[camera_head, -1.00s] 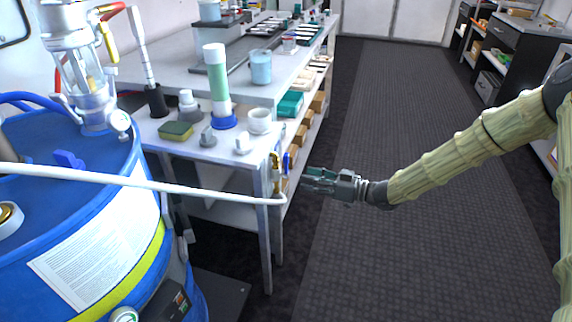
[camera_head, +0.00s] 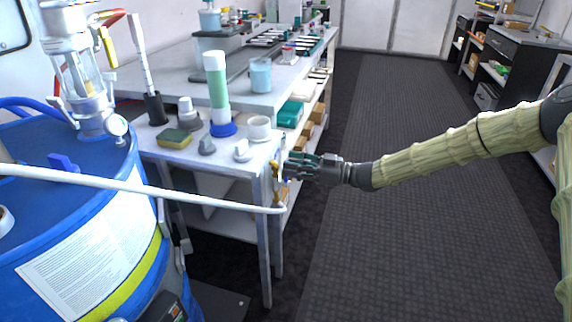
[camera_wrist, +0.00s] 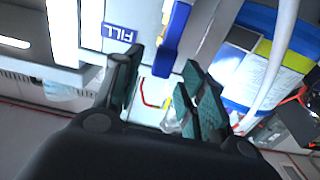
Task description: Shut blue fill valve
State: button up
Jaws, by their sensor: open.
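The blue fill valve's lever (camera_wrist: 173,38) shows in the wrist view beside a blue FILL label (camera_wrist: 119,33). Its lower end lies between the tips of my gripper (camera_wrist: 162,66). My gripper is open, with one finger on each side of the lever end; I cannot tell whether either finger touches it. In the head view my gripper (camera_head: 298,167) is at the bench's front right corner, beside a brass fitting (camera_head: 275,172) at the end of the white hose (camera_head: 150,188). There the gripper mostly hides the blue lever.
The blue drum (camera_head: 60,240) stands at the left, with the hose crossing in front. The workbench (camera_head: 180,82) holds a green-filled cylinder (camera_head: 217,95), a sponge (camera_head: 174,138) and cups. The dark floor (camera_head: 400,250) at the right is clear.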

jog(key=shift+x, duration=1.35)
grip_shut()
